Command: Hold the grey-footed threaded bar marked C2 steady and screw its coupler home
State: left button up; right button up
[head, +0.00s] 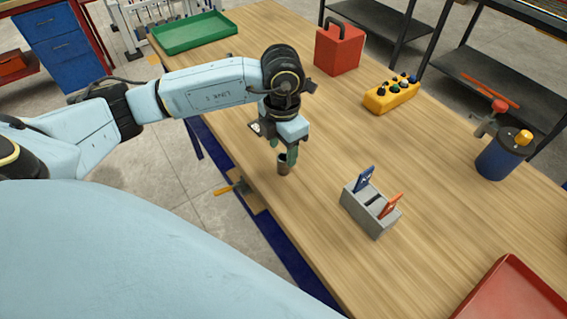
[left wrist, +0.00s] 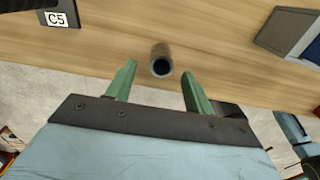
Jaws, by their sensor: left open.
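A dark grey hollow cylinder (head: 284,167), which looks like a coupler, stands near the table's front-left edge. In the left wrist view this cylinder (left wrist: 161,57) shows its open end, with a dark hole. My left gripper (head: 287,154) is directly over it in the head view. In the left wrist view its green fingers (left wrist: 153,88) are spread apart, with the cylinder between and just beyond the tips, apparently untouched. A black piece with a white label C5 (left wrist: 56,19) is at the top left there. I make out no C2 mark and no grey foot. My right gripper is not in view.
A grey block (head: 376,221) holding a blue and an orange piece stands to the right. The table (head: 330,130) between is clear.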

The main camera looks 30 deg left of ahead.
aim_at(284, 163)
pick_arm(q)
jog(key=shift+f, duration=0.25)
notch_tip(284, 163, down, 5)
jog(key=shift+d+f, duration=0.1)
dwell(0.4)
grip_shut()
notch_tip(284, 163, up, 10)
dwell(0.8)
